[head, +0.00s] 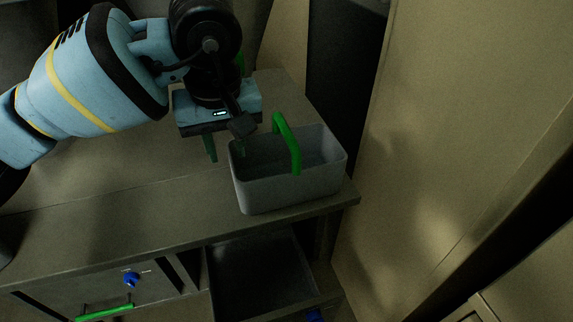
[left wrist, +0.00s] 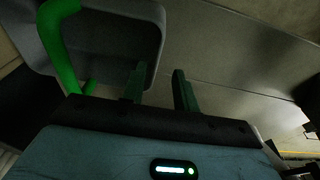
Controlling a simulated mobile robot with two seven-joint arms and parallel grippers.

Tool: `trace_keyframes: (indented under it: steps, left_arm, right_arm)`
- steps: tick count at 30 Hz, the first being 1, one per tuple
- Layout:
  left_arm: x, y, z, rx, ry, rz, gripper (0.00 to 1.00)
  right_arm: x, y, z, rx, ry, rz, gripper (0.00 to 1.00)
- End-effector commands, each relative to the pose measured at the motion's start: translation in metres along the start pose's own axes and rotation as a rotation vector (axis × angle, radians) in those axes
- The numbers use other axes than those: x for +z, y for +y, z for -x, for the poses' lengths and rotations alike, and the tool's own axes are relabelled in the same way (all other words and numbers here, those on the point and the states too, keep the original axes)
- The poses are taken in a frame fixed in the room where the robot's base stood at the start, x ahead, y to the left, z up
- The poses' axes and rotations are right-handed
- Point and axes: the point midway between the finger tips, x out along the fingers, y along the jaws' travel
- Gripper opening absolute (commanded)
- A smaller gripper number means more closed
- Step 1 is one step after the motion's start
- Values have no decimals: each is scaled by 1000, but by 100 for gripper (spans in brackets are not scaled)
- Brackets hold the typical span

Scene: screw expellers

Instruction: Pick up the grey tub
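The grey tub (head: 295,190) stands upright on the bench near its right end. It has a green arched handle (head: 289,145). My left gripper (head: 226,152) is open and points down at the tub's left side. One finger appears over or just inside the left rim and the other is outside it. In the left wrist view the tub (left wrist: 125,25) is at upper left, with its handle (left wrist: 62,60) left of the fingers. The left gripper (left wrist: 159,90) shows a gap between its fingers, and I cannot tell whether either touches the wall. My right gripper is not in view.
The bench top (head: 110,190) is clear to the left of the tub. Below its front edge is an open drawer (head: 262,275), with a blue knob (head: 131,279) and a green handle (head: 104,312) to its left. A tall beige panel (head: 450,130) stands close on the right.

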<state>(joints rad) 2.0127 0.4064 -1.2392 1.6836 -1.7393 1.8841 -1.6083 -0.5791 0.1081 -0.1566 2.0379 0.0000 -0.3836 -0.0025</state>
Motion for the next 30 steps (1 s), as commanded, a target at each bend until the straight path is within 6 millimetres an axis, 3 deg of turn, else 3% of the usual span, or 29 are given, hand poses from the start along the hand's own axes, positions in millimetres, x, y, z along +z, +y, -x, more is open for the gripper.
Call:
trace_keyframes:
  steps: [3, 13, 22, 30]
  left_arm:
    - [0, 0, -14, -2, -2, 0, 30]
    - [0, 1, -26, -1, -3, 1, 30]
    - [-2, 3, -65, -1, -1, 0, 30]
    - [-2, 4, -69, 0, 0, 0, 29]
  right_arm:
    - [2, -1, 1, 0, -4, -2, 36]
    - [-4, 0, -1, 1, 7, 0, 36]
    - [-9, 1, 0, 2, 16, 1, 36]
    - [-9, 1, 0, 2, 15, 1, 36]
